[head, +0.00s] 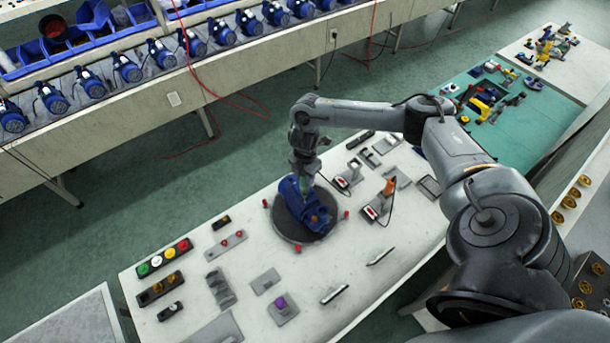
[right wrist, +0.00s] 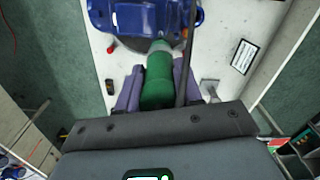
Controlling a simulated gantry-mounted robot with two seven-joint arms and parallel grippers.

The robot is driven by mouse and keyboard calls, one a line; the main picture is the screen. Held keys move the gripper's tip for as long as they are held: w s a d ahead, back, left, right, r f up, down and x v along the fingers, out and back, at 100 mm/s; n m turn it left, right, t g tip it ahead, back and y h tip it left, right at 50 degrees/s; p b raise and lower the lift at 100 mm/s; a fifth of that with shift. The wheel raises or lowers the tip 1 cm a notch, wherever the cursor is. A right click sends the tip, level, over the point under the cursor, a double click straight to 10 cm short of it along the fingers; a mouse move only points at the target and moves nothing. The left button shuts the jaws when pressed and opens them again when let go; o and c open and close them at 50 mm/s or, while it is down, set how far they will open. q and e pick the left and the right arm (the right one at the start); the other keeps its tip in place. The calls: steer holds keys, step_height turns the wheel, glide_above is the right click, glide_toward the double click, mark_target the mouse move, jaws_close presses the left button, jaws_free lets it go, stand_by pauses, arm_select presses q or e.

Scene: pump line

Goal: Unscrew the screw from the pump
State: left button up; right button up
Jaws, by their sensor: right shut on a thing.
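The blue pump (head: 315,208) sits on a dark round plate (head: 290,227) on the white table. It also shows at the top of the right wrist view (right wrist: 185,18). My right gripper (head: 304,177) is above the pump's upper left part. In the right wrist view its purple fingers (right wrist: 157,92) are shut around a green tool (right wrist: 158,82) with a grey front end, pointing toward the pump. Whether the tool touches the pump, I cannot tell. I cannot make out the screw. My left gripper is in neither view.
Small red pieces (head: 265,203) stand around the plate. Devices with cables (head: 377,210) lie to its right. Button boxes (head: 163,257) and a plate with a purple knob (head: 282,307) lie nearer the front left. Bare table surface lies between them.

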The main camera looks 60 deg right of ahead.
steer(key=shift+s+r, duration=0.1)
stand_by(0.6)
steer(key=shift+r, duration=2.9)
